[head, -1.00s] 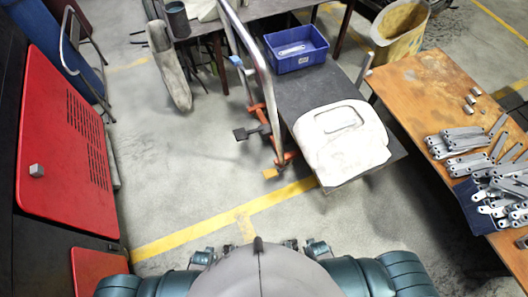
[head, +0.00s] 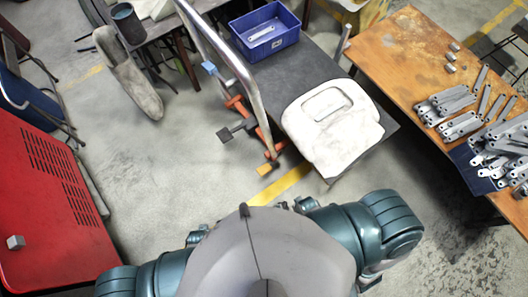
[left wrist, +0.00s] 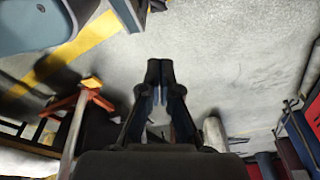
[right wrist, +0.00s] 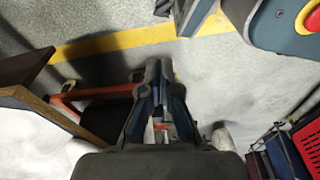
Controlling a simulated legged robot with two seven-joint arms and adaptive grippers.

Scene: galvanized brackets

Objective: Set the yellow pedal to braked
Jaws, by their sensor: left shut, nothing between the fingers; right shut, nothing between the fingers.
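The yellow pedal (head: 264,169) is a small block at the near end of the orange brackets (head: 243,110) under the cart's metal handle (head: 230,60). It also shows in the left wrist view (left wrist: 92,82), left of my left gripper (left wrist: 160,70) and apart from it. A dark pedal (head: 224,135) sticks out to its left. My right gripper (right wrist: 158,70) points at the floor, with orange cart parts (right wrist: 75,95) to its left; I cannot make out the yellow pedal there. Both grippers are shut and empty. In the head view my body hides both grippers. I cannot tell the pedal's setting.
The dark cart platform (head: 310,72) carries a white panel (head: 333,125) and a blue bin (head: 265,32). A wooden table (head: 410,55) with metal brackets (head: 460,115) stands right. A red cabinet (head: 50,200) stands left. Floor (head: 150,150) between cabinet and cart is clear.

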